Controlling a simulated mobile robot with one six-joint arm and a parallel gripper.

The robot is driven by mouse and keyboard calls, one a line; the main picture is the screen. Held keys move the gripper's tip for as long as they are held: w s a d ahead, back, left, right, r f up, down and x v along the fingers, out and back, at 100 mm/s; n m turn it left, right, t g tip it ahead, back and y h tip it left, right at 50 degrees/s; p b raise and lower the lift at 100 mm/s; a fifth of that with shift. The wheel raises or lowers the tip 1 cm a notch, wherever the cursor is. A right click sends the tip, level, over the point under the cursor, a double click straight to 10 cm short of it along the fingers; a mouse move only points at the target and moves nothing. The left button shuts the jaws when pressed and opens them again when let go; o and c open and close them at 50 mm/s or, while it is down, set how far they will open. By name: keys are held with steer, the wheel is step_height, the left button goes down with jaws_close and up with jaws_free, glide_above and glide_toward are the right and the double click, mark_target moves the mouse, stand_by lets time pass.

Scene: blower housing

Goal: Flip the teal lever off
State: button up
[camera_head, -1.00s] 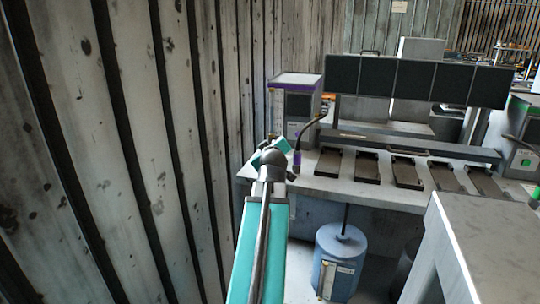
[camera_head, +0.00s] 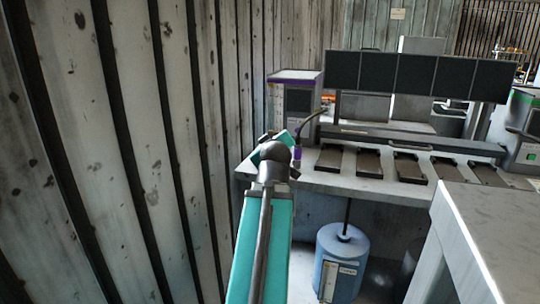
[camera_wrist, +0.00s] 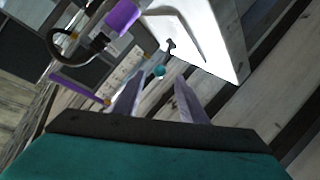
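A small round teal knob (camera_wrist: 159,71) shows in the wrist view, just beyond and between my fingertips; I take it for the teal lever's end. Its stem is not clear. My gripper (camera_wrist: 157,88) has its two fingers apart with nothing between them, and points toward the knob without visible contact. A small dark lever-like piece (camera_wrist: 171,46) stands beside the knob against a bright white surface. In the head view my teal arm hides the lever and my fingers.
A ribbed metal wall (camera_head: 150,150) runs close along the left. The workbench (camera_head: 360,187) has dark trays and black panels. A purple-trimmed box (camera_head: 297,98) and bent dark hose (camera_head: 310,124) are near my wrist. A blue canister (camera_head: 341,262) stands below; a grey table (camera_head: 500,220) is at right.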

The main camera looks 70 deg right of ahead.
steer(key=b+v, duration=0.6)
steer(key=b, duration=0.1)
steer(key=shift+a, duration=0.3)
stand_by(0.4)
steer(key=shift+s, duration=0.2)
stand_by(0.3)
